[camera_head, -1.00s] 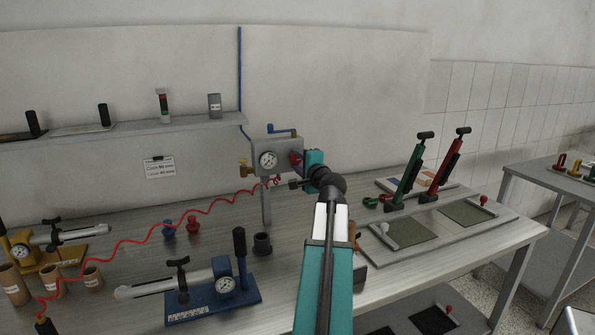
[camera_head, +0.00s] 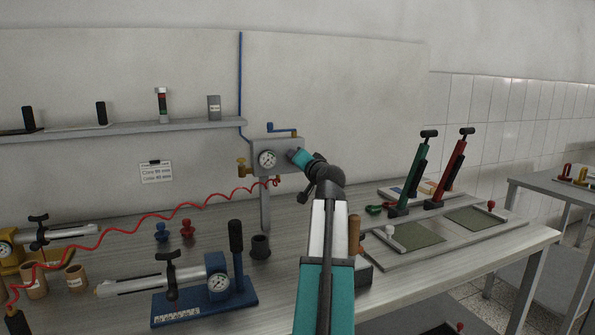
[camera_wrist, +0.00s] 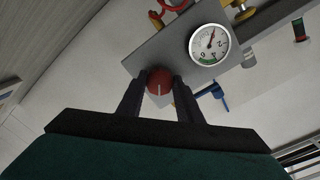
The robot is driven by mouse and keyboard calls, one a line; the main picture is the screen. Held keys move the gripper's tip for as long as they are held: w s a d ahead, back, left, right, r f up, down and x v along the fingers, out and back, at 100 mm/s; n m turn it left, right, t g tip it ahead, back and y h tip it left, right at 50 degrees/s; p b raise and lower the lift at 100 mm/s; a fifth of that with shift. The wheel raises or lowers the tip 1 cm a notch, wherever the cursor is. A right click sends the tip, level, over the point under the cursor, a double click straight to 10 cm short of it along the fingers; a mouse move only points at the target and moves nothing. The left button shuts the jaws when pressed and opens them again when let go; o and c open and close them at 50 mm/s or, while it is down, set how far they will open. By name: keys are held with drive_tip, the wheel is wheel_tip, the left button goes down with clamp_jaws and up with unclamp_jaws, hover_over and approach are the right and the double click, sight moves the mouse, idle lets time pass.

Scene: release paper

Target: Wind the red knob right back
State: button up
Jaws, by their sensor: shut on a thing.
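The red knob (camera_wrist: 159,82) sits on the face of the grey regulator box (camera_wrist: 150,58), with a white line on it pointing down in the wrist view. My gripper (camera_wrist: 160,95) is shut on the knob, one dark finger on each side of it. In the head view my gripper (camera_head: 300,158) is at the right side of the regulator box (camera_head: 275,148) and hides the knob there. A round white gauge (camera_wrist: 209,44) with a red needle and a green band is beside the knob; it also shows in the head view (camera_head: 267,159).
A brass valve (camera_head: 243,166) is on the box's left and a blue lever (camera_head: 283,131) above it. A coiled red hose (camera_head: 150,215) crosses the bench. Green (camera_head: 407,180) and red (camera_head: 450,172) lever tools stand to the right. A blue-based pump (camera_head: 205,302) stands in front.

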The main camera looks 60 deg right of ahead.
drive_tip(key=shift+f+n+b, duration=0.15)
drive_tip(key=shift+n+b, duration=0.9)
drive_tip(key=shift+f+n+b, duration=0.1)
drive_tip(key=shift+n+b, duration=0.9)
drive_tip(key=shift+n, duration=0.05)
drive_tip(key=o, duration=1)
drive_tip(key=shift+r, duration=0.15)
drive_tip(key=shift+o, duration=0.2)
drive_tip(key=shift+s+a, duration=0.1)
drive_tip(key=shift+s, duration=0.05)
drive_tip(key=p+v, duration=0.1)
drive_tip(key=v, duration=1.2)
drive_tip(key=shift+a, duration=0.25)
drive_tip(key=shift+s, duration=0.15)
